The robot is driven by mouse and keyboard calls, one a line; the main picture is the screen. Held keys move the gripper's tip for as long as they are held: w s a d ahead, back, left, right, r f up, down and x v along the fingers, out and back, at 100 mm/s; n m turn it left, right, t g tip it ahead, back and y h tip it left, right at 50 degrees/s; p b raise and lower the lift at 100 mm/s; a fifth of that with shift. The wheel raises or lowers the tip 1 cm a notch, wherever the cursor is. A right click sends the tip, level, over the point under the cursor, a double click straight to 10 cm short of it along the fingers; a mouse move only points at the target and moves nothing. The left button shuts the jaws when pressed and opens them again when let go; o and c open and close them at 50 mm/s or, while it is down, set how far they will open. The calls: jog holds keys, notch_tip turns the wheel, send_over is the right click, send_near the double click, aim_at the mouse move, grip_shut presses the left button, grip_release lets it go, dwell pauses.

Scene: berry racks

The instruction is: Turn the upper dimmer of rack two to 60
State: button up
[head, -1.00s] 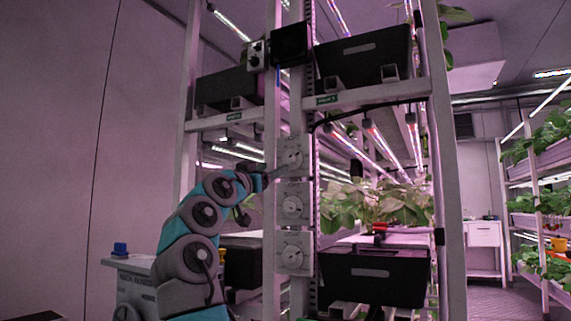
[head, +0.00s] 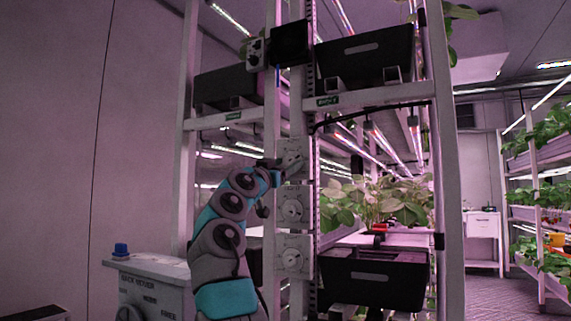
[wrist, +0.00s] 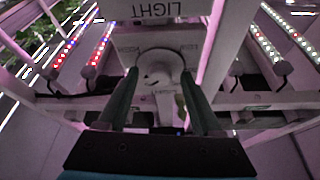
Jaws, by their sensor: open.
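The upper dimmer (head: 291,148) is the top one of three white boxes stacked on the rack post. My gripper (head: 288,169) is in front of it and hides part of its dial. In the wrist view, the round white dial (wrist: 158,66) sits between the two fingers of my open gripper (wrist: 159,76), one on each side. An upside-down "LIGHT" label shows above the dial there. I cannot tell whether the fingers touch the dial, and its setting is too small to read. The middle dimmer (head: 291,209) and lower dimmer (head: 291,261) are below and clear of the gripper.
A black box with a small switch unit (head: 257,54) is higher on the post. Black bins (head: 372,278) and leafy plants (head: 375,200) fill the rack to the right. A grey cart (head: 150,285) with a blue knob stands at lower left. Another plant rack is at far right.

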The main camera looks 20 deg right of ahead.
jog(key=shift+c, duration=0.4)
grip_shut()
jog(key=n+b, duration=0.1)
jog(key=n+t+y+b, duration=0.1)
jog(key=n, duration=0.1)
jog(key=shift+s+d+f, duration=0.15)
jog(key=shift+f, duration=0.05)
jog(key=n, duration=0.1)
jog(key=n+t+y, duration=0.1)
jog(key=n, duration=0.1)
jog(key=shift+s+r+n+t+b, duration=0.1)
jog(key=shift+r+n+t+b, duration=0.1)
jog(key=shift+n+t+b, duration=0.15)
jog(key=shift+f+n+y, duration=0.1)
jog(key=shift+n+y, duration=0.4)
jog(key=shift+n, duration=0.25)
